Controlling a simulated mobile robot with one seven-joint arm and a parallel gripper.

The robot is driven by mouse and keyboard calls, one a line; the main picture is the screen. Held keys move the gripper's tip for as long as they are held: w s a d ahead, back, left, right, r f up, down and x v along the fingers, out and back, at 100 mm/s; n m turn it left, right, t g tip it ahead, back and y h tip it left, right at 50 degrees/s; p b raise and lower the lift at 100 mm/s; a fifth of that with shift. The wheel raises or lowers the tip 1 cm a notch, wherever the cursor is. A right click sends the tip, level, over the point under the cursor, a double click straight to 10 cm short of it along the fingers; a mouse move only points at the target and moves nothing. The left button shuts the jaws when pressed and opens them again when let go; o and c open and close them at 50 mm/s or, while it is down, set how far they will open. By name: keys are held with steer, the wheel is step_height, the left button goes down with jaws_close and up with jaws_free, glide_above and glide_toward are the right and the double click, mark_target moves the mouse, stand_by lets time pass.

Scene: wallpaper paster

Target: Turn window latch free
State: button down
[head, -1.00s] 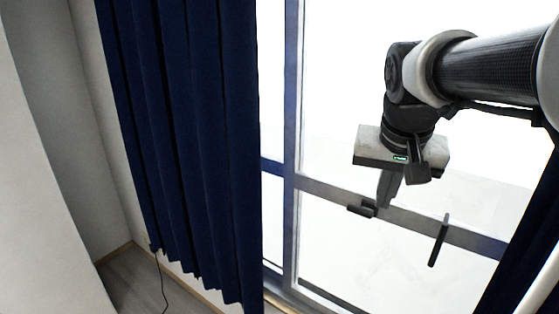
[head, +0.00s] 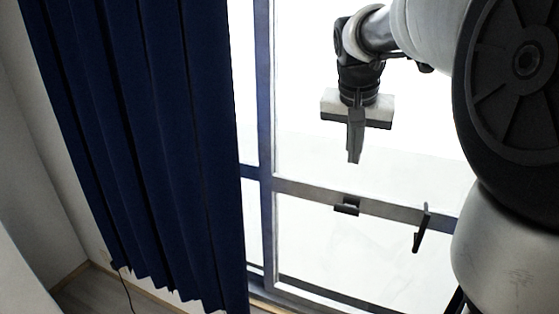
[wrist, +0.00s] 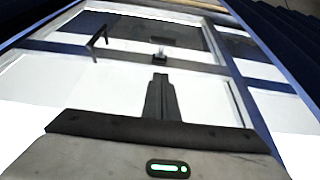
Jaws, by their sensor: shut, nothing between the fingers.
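The window has a grey horizontal rail with two dark fittings on it. One is a short black block (head: 346,207), which also shows in the wrist view (wrist: 160,55). The other is a thin dark handle (head: 421,229) to its right, tilted a little off upright; it shows at upper left in the wrist view (wrist: 97,43). I cannot tell which of them is the latch. My gripper (head: 354,160) points down, shut and empty, above the short block in the head view. In the wrist view its fingers (wrist: 160,78) point toward that block, apart from both fittings.
A dark blue curtain (head: 140,150) hangs left of the window. A blue upright frame post (head: 265,130) stands between curtain and panes. A black cord (head: 127,290) lies at lower left. The space before the bright glass is clear.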

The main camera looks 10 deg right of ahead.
glide_above(348, 208)
steer(key=w, duration=0.1)
steer(key=f, duration=0.9)
steer(key=shift+w+d, duration=0.1)
steer(key=shift+d, duration=0.2)
steer(key=f, duration=0.2)
steer(key=s+f, duration=0.1)
steer(key=f, duration=0.1)
steer(key=shift+a, duration=0.4)
steer(key=shift+f, duration=0.1)
